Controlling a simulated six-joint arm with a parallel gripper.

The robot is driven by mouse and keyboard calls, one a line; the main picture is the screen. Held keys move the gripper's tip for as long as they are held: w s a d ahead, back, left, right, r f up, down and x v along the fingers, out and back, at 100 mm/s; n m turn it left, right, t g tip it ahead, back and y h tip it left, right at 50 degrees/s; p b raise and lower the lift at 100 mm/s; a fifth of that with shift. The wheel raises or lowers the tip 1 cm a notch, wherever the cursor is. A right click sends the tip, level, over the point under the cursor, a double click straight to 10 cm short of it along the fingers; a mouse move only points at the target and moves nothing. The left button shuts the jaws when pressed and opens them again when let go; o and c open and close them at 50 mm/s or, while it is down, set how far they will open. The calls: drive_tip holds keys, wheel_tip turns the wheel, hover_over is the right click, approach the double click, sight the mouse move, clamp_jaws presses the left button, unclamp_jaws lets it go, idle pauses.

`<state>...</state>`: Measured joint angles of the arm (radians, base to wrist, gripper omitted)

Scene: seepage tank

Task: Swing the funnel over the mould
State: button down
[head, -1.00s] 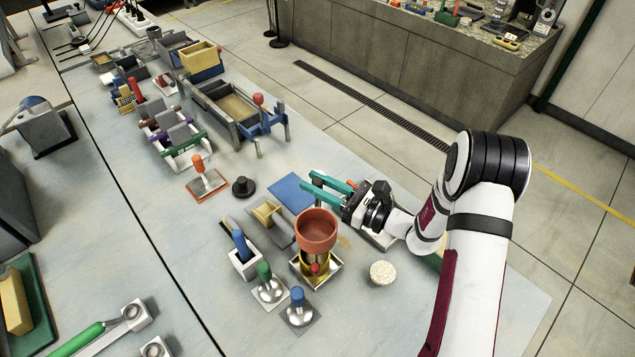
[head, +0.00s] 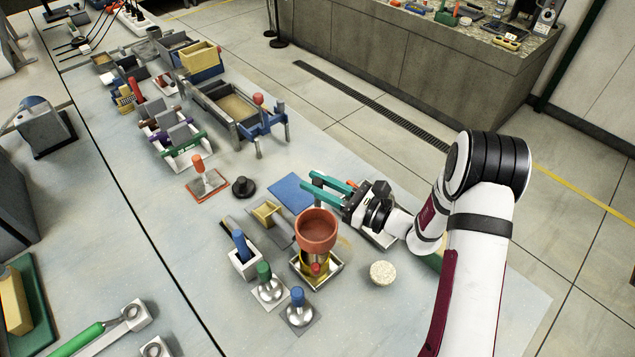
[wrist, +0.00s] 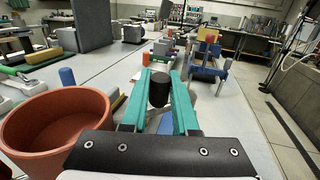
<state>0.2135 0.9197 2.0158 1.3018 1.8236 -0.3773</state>
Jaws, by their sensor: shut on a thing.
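The terracotta-coloured funnel (head: 316,231) stands upright at the middle right of the bench. It also shows at the lower left of the wrist view (wrist: 55,125). Below it is a brass-coloured cylinder (head: 303,267) in a square metal tray, which looks like the mould. A red ball shows in front of the cylinder. From this angle I cannot tell how well funnel and cylinder line up. My gripper (head: 309,182) is behind the funnel, teal fingers pointing left. Any link from knob to funnel is hidden.
A blue plate (head: 291,192) lies left of my gripper. Blue- and green-handled tools (head: 264,272) stand left of and in front of the funnel. A pale round disc (head: 383,272) lies to its right. A black knobbed piece (head: 243,187) and a red-handled tool (head: 201,168) stand farther left.

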drive_tip(key=shift+d+n+g, duration=0.15)
drive_tip(key=shift+n+g, duration=0.15)
drive_tip(key=shift+g, duration=0.1)
drive_tip(key=shift+w+d+n+g+y, duration=0.3)
drive_tip(key=shift+d+n+g, duration=0.25)
drive_tip(key=shift+n+g, duration=1.2)
drive_tip(key=shift+w+d+n+g+y, duration=0.4)
drive_tip(key=shift+n+g, duration=0.6)
drive_tip(key=shift+g, duration=1.45)
drive_tip(key=shift+w+d+n+g+y, duration=0.15)
drive_tip(key=shift+d+n+g, duration=0.5)
drive_tip(key=shift+n+g, duration=1.1)
drive_tip(key=shift+m+g, duration=0.3)
drive_tip(key=shift+g, duration=0.15)
drive_tip(key=c, duration=0.7)
unclamp_jaws()
